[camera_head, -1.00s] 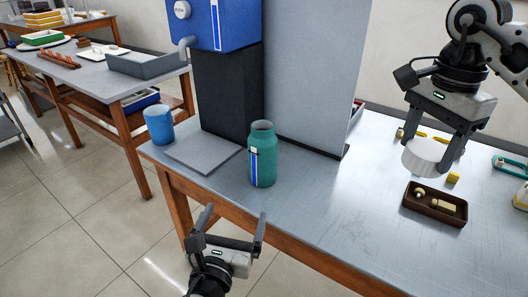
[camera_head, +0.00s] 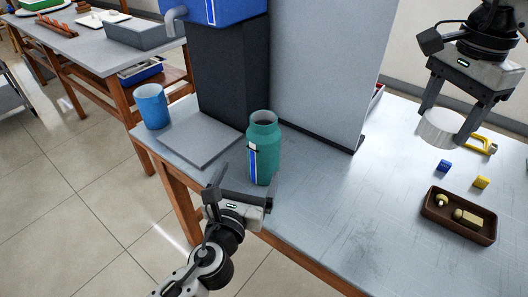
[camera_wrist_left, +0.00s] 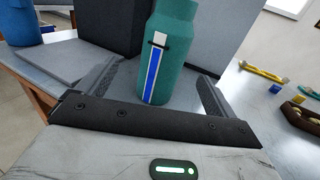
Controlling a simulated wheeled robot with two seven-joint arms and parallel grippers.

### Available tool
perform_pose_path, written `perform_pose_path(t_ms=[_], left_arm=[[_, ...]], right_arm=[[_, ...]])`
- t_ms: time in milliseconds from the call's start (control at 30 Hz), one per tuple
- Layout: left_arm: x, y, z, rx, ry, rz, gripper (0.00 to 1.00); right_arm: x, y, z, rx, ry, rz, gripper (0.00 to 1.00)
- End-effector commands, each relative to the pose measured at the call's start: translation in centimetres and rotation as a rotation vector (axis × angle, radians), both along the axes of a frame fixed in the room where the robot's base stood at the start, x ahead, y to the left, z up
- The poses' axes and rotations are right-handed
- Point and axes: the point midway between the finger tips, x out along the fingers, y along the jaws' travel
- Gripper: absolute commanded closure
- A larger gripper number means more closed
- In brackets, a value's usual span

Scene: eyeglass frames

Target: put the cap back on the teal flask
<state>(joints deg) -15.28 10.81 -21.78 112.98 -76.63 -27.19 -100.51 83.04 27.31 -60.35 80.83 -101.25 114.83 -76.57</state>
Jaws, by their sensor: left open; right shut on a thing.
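The teal flask (camera_head: 264,150) stands upright and uncapped near the table's front edge, with a blue and white label on its side. My left gripper (camera_head: 240,178) is open just in front of the flask. In the left wrist view the flask (camera_wrist_left: 172,60) stands between and beyond the two open fingers (camera_wrist_left: 155,90), and its top is cut off. My right gripper (camera_head: 448,118) is shut on the white round cap (camera_head: 440,129) and holds it above the table at the right, well apart from the flask.
A blue cup (camera_head: 152,106) and a flat grey plate (camera_head: 200,140) lie left of the flask, beside a dark column (camera_head: 230,75). A brown tray (camera_head: 457,232) with small items and blue (camera_head: 444,166) and yellow (camera_head: 481,182) blocks sit at the right. The table between is clear.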

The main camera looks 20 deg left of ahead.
Motion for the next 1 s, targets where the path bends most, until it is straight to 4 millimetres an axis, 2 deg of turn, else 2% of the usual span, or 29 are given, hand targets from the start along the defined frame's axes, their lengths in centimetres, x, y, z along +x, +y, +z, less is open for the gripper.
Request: perform_pose_path(t_ms=[100, 233, 367, 700, 933, 1000], left_arm=[[2.4, 0.0, 0.3, 0.0, -0.004, 0.0, 0.07], [4.3, 0.1, 0.2, 0.0, -0.002, 0.0, 0.07], [5.1, 0.1, 0.2, -0.002, 0.0, 0.0, 0.07], [5.4, 0.1, 0.2, -0.001, 0.0, 0.0, 0.07], [8.5, -0.5, 1.1, -0.003, -0.002, 0.0, 0.07], [9.5, -0.4, 0.8, -0.001, -0.001, 0.001, 0.07]], right_arm=[[0.0, 0.0, 0.5, 0.0, 0.0, 0.0, 0.64], [0.0, 0.0, 0.6, 0.0, 0.0, 0.0, 0.64], [0.0, 0.0, 0.7, 0.0, 0.0, 0.0, 0.64], [0.0, 0.0, 0.7, 0.0, 0.0, 0.0, 0.64], [0.0, 0.0, 1.4, 0.0, 0.0, 0.0, 0.64], [0.0, 0.0, 1.2, 0.0, 0.0, 0.0, 0.64]])
